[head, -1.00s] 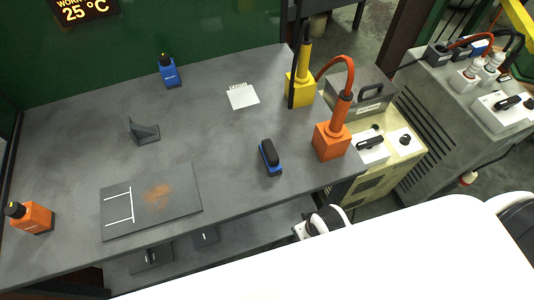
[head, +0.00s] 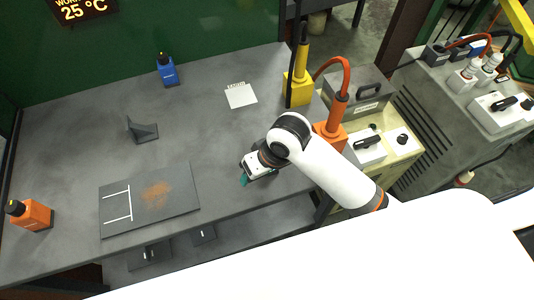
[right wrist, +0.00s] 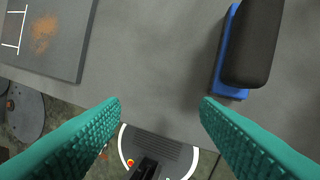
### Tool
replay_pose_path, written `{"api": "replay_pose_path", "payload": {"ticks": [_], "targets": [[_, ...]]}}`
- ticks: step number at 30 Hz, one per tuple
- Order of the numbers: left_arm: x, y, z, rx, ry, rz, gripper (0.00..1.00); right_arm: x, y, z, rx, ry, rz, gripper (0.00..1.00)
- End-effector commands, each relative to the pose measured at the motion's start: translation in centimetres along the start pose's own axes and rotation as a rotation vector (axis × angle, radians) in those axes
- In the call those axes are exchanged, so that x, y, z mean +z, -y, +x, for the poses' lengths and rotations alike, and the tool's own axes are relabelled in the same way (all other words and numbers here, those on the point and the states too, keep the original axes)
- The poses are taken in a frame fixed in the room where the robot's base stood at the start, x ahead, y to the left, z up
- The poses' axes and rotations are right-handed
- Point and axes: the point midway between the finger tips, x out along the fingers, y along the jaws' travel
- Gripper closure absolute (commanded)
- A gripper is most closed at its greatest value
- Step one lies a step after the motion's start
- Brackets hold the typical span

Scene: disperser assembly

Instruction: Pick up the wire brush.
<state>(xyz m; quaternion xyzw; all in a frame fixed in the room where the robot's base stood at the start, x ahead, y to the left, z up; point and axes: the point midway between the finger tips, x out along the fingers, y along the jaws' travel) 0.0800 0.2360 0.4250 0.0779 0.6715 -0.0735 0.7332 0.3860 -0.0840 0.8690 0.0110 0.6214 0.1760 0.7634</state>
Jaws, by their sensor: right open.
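The wire brush (right wrist: 252,45), with a black top on a blue base, lies on the grey table at the upper right of the right wrist view. In the head view my right arm hides it. My right gripper (right wrist: 160,105) is open and empty, its teal fingers wide apart over the table's front edge. The brush is ahead of the right-hand finger, not between the fingers. In the head view a teal fingertip of my right gripper (head: 245,179) shows near the front edge. My left gripper is not in view.
A dark plate (head: 180,200) with a rust patch and white lines lies left of the gripper. An orange tool (head: 331,128) and a yellow one (head: 299,88) stand at the right. A grey bracket (head: 142,131) and blue bottle (head: 168,70) stand farther back.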

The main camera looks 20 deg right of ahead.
Motion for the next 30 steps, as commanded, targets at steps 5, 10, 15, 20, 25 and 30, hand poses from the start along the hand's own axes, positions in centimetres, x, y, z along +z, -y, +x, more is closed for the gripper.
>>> {"api": "replay_pose_path", "payload": {"ticks": [5,10,15,20,25,30], "targets": [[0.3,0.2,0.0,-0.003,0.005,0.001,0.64,3.6,0.6,-1.6,-0.064,-0.082,0.026,0.44],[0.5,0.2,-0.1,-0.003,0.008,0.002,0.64,6.3,2.4,-3.8,-0.165,-0.155,0.101,0.44],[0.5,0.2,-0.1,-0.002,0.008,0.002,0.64,7.9,4.0,-5.7,-0.242,-0.195,0.175,0.44],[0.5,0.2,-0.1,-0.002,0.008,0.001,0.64,8.0,4.8,-5.4,-0.266,-0.21,0.203,0.44],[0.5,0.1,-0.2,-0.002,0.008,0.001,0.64,7.3,5.5,-2.6,-0.266,-0.212,0.205,0.44],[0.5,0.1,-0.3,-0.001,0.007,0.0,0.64,6.8,6.0,-0.4,-0.265,-0.209,0.203,0.44]]}}
